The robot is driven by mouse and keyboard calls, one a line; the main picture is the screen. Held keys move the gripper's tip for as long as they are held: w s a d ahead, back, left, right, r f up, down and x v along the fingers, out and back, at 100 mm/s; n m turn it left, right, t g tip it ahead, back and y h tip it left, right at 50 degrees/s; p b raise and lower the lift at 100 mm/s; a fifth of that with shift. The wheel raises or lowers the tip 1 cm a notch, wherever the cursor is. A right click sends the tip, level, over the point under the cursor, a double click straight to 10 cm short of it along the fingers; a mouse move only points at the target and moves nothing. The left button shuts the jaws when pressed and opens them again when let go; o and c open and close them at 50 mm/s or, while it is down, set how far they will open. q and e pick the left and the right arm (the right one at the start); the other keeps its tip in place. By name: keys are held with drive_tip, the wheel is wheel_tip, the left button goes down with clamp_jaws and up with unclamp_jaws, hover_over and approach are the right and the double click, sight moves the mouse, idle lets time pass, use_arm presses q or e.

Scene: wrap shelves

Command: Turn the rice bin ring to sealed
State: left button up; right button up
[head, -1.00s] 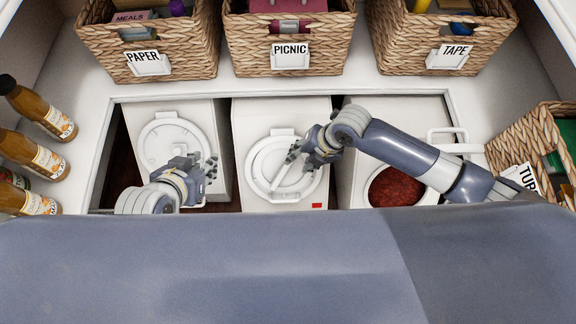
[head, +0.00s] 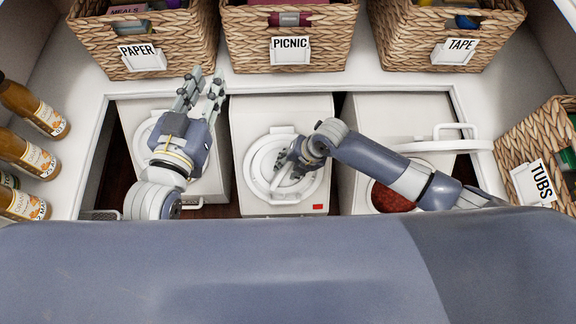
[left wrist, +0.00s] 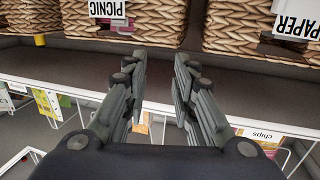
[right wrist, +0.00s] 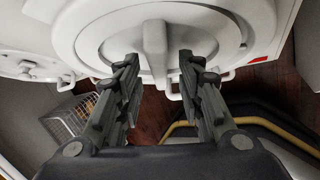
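The middle white bin (head: 240,120) has a round lid ring (head: 254,165) with a raised bar across it and a red mark (head: 318,206) at its front right. No bin label is readable, so I cannot tell which is the rice bin. My right gripper (head: 286,165) is over the middle lid. In the right wrist view its fingers stand on either side of the bar (right wrist: 154,40), apart and with gaps. My left gripper (head: 201,90) is open and empty above the left bin (head: 215,175), fingers pointing to the back shelf.
The right bin (head: 410,108) has its lid raised and reddish contents (head: 388,198) showing. Wicker baskets marked PAPER (head: 95,50), PICNIC (head: 245,55) and TAPE (head: 400,50) line the back. A TUBS basket (head: 510,150) stands right, bottles (head: 30,155) left.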

drive_tip(key=shift+a+f, duration=0.15)
drive_tip(key=shift+f, duration=0.2)
drive_tip(key=shift+c, duration=0.6)
clamp_jaws()
